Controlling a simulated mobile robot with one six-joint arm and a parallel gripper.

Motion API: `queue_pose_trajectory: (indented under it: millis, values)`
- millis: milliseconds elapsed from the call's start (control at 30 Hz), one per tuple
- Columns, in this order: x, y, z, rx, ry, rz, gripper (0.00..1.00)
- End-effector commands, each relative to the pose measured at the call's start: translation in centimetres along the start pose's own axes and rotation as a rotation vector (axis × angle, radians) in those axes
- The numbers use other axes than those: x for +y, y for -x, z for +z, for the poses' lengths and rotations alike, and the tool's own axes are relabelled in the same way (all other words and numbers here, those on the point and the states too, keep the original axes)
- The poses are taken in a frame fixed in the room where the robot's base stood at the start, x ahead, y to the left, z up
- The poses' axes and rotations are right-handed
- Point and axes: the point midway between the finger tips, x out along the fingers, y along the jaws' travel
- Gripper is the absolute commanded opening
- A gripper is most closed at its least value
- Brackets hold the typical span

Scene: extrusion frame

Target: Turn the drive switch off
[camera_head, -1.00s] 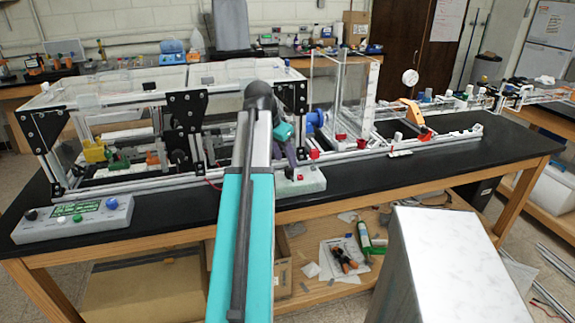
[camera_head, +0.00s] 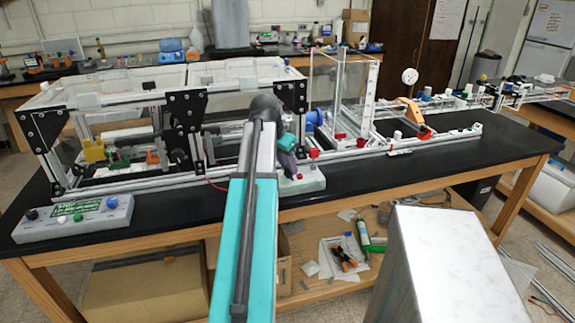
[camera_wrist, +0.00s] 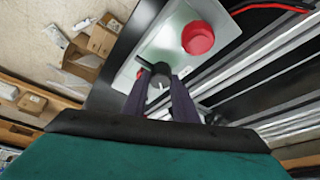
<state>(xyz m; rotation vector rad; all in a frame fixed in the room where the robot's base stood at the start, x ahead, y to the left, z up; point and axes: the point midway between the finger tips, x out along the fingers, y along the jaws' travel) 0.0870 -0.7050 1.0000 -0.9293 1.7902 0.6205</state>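The control box (camera_head: 312,184) is a pale grey block at the table's front edge, with a large red button (camera_head: 313,153) on it. In the wrist view, the box's grey top plate (camera_wrist: 177,17) carries the red button (camera_wrist: 198,38) and a dark round knob (camera_wrist: 160,71), which looks like the drive switch. My gripper (camera_wrist: 160,82) has its two dark fingers apart, one on each side of the knob; I cannot tell whether they touch it. In the head view, my gripper (camera_head: 288,163) is down at the box, partly hidden by my arm.
Aluminium rails (camera_wrist: 265,72) and a red wire (camera_wrist: 270,6) lie close beside the box. The clear-walled extrusion frame (camera_head: 120,100) stands behind it. Another control panel (camera_head: 75,217) is at the table's left. The black tabletop (camera_head: 420,176) is free to the right.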

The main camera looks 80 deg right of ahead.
Motion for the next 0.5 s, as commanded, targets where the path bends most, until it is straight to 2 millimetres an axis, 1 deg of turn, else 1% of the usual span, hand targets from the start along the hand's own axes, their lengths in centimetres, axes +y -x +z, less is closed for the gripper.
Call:
queue_pose_trajectory:
  millis: [33,67,100,500]
  values:
    - [0.0,0.02,0.02,0.0,0.0,0.0,0.11]
    - [0.0,0.02,0.03,-0.001,-0.001,0.0,0.06]
    - [-0.01,0.02,0.03,-0.001,0.0,0.0,0.03]
    - [0.04,0.09,0.06,0.0,0.037,-0.015,0.03]
